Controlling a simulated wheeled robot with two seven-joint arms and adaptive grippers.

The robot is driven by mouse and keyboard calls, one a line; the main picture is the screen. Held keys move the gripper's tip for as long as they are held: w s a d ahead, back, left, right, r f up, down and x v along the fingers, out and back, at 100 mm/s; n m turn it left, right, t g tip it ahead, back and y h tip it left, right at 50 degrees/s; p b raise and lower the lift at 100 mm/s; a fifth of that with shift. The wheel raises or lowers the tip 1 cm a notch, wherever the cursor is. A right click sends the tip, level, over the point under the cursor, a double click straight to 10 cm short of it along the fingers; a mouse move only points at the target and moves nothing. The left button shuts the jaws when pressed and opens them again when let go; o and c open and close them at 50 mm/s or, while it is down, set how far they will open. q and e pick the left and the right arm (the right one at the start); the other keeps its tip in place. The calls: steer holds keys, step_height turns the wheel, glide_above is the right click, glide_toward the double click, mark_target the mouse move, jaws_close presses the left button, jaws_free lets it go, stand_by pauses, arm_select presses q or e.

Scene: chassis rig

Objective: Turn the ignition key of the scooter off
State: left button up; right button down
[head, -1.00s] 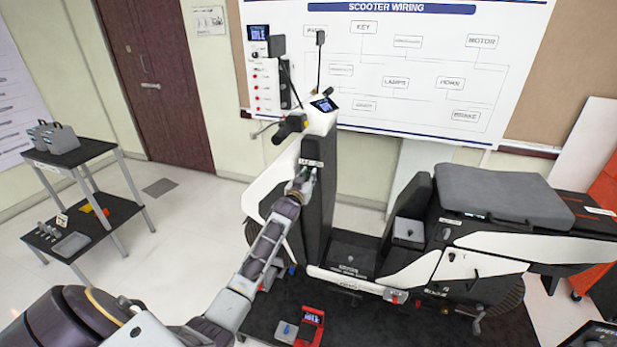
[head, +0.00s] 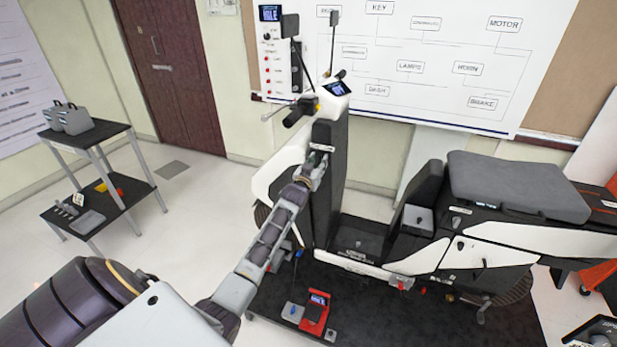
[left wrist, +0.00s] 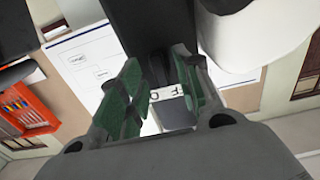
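The scooter (head: 480,230) stands side-on with its front column (head: 330,185) at the middle of the head view. My left gripper (head: 318,158) is at the upper part of this column, by a small pale label plate. In the left wrist view its two green-padded fingers (left wrist: 160,85) stand apart on either side of a small dark part (left wrist: 158,68), which looks like the ignition key. Whether the pads touch it is unclear. A white label (left wrist: 168,93) with upside-down letters, seemingly OFF, shows between the fingers. The key is hidden in the head view.
The handlebar grip (head: 300,112) and dash display (head: 338,88) are just above the gripper. A red device (head: 316,308) lies on the dark mat below. A two-level cart (head: 90,140) stands at left. The floor between cart and scooter is clear.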

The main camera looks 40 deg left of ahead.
arm_select(q)
steer(key=v, duration=1)
steer(key=shift+s, duration=0.3)
stand_by(0.5)
steer(key=shift+m, duration=0.5)
steer(key=s+d+f+m+g+h, duration=0.1)
steer(key=s+d+f+g, duration=0.15)
steer(key=f, duration=1.45)
steer(key=s+d+f+m+g+h, duration=0.1)
steer(key=s+f+g, duration=0.2)
steer(key=f, duration=1.4)
steer(key=s+d+f+g+h, duration=0.1)
steer(key=s+d+f+g, duration=0.2)
steer(key=s+f, duration=0.7)
steer(key=s+d+f+g, duration=0.2)
steer(key=s+d+f, duration=0.1)
steer(key=s+f, duration=0.75)
steer(key=s+d+f+g, duration=0.2)
steer(key=s+f, duration=0.2)
steer(key=s, duration=0.6)
steer(key=s+d+f+m+g+h, duration=0.1)
steer(key=s+f, duration=0.4)
steer(key=s, duration=0.5)
steer(key=s+d+f+m+g, duration=0.1)
steer(key=s+d+f+g, duration=0.2)
steer(key=s, duration=0.7)
steer(key=shift+s+d+f, duration=0.35)
steer(key=shift+d+f, duration=0.3)
steer(key=shift+d, duration=0.25)
